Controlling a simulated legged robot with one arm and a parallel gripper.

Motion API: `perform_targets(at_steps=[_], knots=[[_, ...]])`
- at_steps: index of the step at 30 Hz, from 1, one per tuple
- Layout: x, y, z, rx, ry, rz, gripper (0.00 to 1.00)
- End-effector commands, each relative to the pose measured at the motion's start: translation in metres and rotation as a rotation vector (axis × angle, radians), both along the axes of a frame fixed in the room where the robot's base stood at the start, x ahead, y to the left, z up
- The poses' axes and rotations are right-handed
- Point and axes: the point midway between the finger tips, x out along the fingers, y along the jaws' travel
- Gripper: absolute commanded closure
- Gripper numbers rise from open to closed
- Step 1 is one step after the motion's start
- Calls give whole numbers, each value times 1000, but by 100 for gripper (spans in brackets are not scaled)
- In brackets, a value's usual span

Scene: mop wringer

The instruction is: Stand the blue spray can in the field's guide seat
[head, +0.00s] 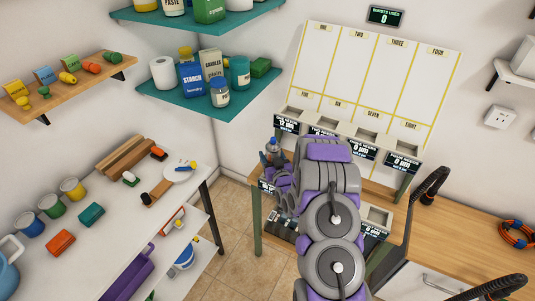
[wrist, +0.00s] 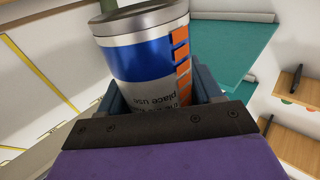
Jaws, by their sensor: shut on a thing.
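The blue spray can (wrist: 148,62) fills the middle of the wrist view, with a silver rim, a white band with print and orange marks down one side. My gripper (wrist: 165,98) is shut on it, with a dark finger on each side. In the head view the can's blue top (head: 272,142) shows just above my gripper (head: 271,158), close to the left end of the rack. The rack (head: 340,133) has an upper row of open seats with dark labels below a yellow-lined board (head: 375,70). My arm hides much of the rack's lower row. I cannot tell which seat is the guide seat.
A wooden bench (head: 460,240) with black curved hoses (head: 430,185) and an orange coil (head: 518,235) is at right. A white table (head: 110,220) with cups and blocks is at left. Teal shelves (head: 215,100) hang behind. Tiled floor (head: 235,235) lies between.

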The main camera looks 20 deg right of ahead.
Motion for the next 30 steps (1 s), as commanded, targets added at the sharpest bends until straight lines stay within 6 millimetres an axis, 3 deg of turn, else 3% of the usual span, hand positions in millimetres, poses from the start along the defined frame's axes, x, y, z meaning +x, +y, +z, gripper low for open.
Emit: perform_targets(at_steps=[4, 18, 30], knots=[[0, -5, -13, 4, 0, -2, 72], [0, 0, -12, -2, -3, -3, 72], [0, 0, -32, -1, -2, -2, 72]])
